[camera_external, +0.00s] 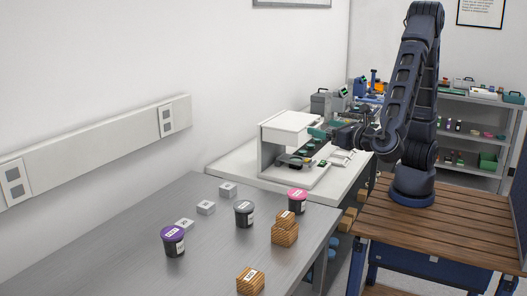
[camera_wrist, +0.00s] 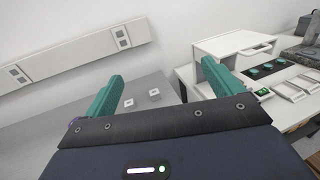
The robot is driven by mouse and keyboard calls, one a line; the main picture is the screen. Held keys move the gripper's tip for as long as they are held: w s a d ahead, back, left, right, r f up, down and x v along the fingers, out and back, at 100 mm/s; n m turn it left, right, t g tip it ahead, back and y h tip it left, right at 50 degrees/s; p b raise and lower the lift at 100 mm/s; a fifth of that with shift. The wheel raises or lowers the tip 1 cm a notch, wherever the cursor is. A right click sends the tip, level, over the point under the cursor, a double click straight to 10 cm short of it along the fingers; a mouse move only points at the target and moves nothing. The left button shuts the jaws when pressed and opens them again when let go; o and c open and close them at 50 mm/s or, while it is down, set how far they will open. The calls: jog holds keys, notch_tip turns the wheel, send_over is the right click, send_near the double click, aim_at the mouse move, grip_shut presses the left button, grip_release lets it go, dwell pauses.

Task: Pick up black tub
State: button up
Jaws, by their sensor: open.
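The black tub (camera_external: 244,215) has a dark grey lid and a pale label. It stands upright on the grey metal table in the external view, between a purple-lidded tub (camera_external: 173,243) and a pink-lidded tub (camera_external: 297,203), which also have dark bodies. My gripper (camera_external: 318,133) is up and to the right of it, over the white bench, well apart from it. In the wrist view my gripper (camera_wrist: 161,72) has its two green fingers spread wide with nothing between them. The black tub cannot be made out in the wrist view.
Small grey blocks (camera_external: 206,208) lie left of the tub on the metal table (camera_external: 130,215). Stacked wooden blocks (camera_external: 285,232) stand right of it and another (camera_external: 250,281) nearer the front. A white instrument (camera_external: 288,132) stands on the bench beyond. The table's left end is clear.

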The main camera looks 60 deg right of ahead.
send_near(296, 192)
jog(key=x, duration=0.9)
jog(key=shift+w, duration=0.4)
jog(key=c, duration=1.1)
